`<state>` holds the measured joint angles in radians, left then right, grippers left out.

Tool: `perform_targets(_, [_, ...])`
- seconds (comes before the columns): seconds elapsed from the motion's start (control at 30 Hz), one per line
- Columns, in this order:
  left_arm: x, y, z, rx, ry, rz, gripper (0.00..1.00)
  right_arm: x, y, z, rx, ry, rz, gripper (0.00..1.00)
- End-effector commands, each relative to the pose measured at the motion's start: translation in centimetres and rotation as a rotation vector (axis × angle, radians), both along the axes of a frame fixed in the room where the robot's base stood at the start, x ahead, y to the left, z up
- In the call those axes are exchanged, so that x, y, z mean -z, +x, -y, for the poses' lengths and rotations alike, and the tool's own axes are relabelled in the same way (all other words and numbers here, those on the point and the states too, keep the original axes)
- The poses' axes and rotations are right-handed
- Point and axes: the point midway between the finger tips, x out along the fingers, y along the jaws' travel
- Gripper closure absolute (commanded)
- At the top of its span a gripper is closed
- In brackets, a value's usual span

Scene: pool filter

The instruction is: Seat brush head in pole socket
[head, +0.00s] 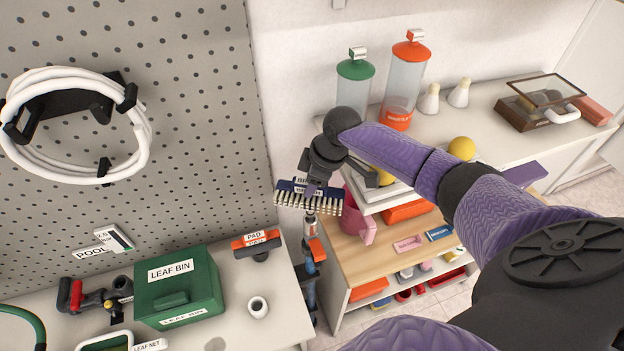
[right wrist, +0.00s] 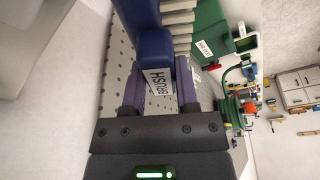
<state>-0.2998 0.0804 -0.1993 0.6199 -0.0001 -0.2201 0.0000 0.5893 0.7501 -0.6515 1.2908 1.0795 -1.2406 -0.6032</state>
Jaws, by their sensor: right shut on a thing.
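The brush head (head: 306,200) is a dark blue bar with cream bristles. My right gripper (head: 318,187) is shut on it from above and holds it level, bristles toward the viewer. In the right wrist view the blue brush head (right wrist: 152,40) and its white BRUSH label (right wrist: 159,84) show between the purple fingers of my gripper (right wrist: 160,92). An upright pole (head: 311,285) with a pale upper end and orange parts stands just below the brush head. The brush hides the pole's top, so I cannot tell whether they touch. My left gripper is out of view.
A pegboard wall with a coiled white hose (head: 135,130) is at left. The left counter bears a green leaf bin (head: 190,290) and a pad (head: 257,246). Right of the pole, a wooden-topped shelf (head: 350,262) carries a pink jug (head: 358,222). Clear canisters (head: 403,92) stand behind.

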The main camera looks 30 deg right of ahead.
Motion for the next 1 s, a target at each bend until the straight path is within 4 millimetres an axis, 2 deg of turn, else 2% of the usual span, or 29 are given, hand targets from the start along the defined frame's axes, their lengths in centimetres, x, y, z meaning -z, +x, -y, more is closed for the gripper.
perform_targets(0.33, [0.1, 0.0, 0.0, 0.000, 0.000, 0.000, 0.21, 0.1, 0.0, 0.0, 0.000, 0.001, 0.001, 1.00])
perform_targets(1.0, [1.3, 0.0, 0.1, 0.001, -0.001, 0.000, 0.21, 1.6, 0.0, 0.0, 0.000, 0.001, 0.001, 1.00])
